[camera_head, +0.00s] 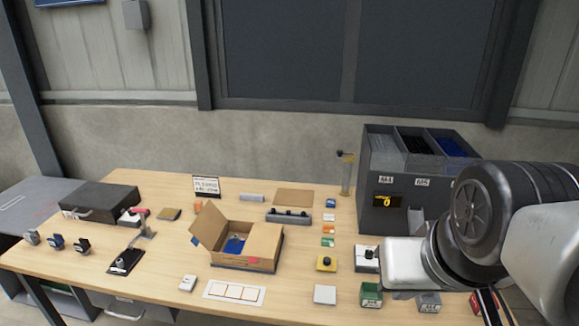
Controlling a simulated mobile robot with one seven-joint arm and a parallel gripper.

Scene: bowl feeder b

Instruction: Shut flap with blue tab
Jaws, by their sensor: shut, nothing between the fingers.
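An open cardboard box (228,261) stands on the table left of centre. Its left flap (209,224) stands up, leaning outward to the left. A small blue tab (194,240) shows at that flap's lower left edge. A second cardboard panel (265,243) rises on the right side of the box. A blue item (235,245) lies inside, partly hidden by the walls. My arm comes in from the right, well apart from the box. My gripper's fingers are not seen.
A red-handled stand (139,222) is to the left. A grey bin unit (379,217) stands at the back right.

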